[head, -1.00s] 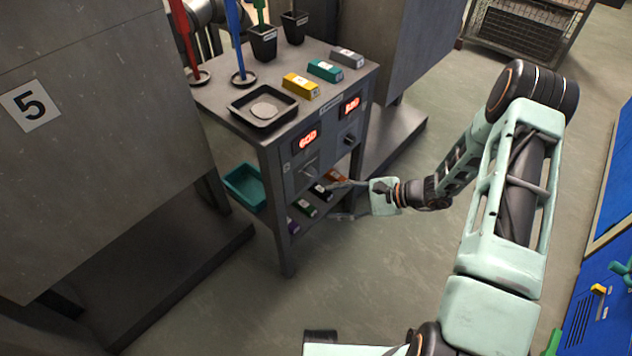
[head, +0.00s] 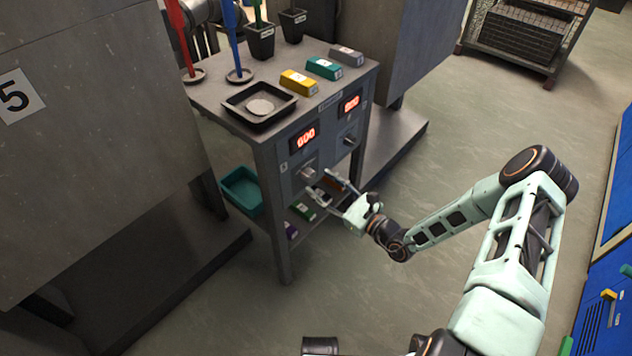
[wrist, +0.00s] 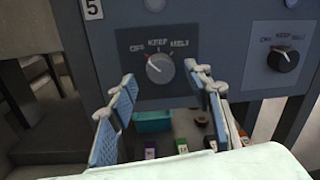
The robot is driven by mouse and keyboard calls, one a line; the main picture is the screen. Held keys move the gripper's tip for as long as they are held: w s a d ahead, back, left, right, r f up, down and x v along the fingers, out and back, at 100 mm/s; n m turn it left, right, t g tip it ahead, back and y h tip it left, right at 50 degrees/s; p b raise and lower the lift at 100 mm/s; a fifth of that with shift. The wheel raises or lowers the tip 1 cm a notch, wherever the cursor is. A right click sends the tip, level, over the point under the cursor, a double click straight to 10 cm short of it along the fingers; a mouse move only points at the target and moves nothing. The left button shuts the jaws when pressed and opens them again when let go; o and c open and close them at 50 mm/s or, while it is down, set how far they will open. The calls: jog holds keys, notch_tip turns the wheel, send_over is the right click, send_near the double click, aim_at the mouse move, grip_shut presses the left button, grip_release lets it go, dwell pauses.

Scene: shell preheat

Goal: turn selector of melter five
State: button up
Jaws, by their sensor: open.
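The melter five selector (wrist: 160,68) is a round grey knob on the dark panel, below the words OFF, KEEP and MELT. Its red mark seems to point up-left, towards OFF. In the head view the selector (head: 306,173) sits below the left red display (head: 306,137). My gripper (head: 321,181) is open and empty just in front of it. In the wrist view the blue-padded fingers of my gripper (wrist: 159,76) stand to the left and right of the knob, apparently without touching it.
A second selector (wrist: 283,60) is on the panel to the right. Several small coloured blocks and a teal bin (head: 242,190) are low down. A black tray (head: 284,118) and coloured blocks stand on top. Open floor (head: 440,150) lies to the right.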

aim_at(312, 176)
jog(key=shift+x, duration=1.55)
jog(key=shift+c, duration=0.2)
jog(key=c, duration=1.1)
jog(key=m+p, duration=0.2)
jog(key=m, duration=0.2)
jog(key=shift+d+r, duration=0.1)
jog(key=shift+m+g+p, duration=0.3)
jog(key=shift+m+p, duration=0.1)
jog(key=shift+m, duration=1.9)
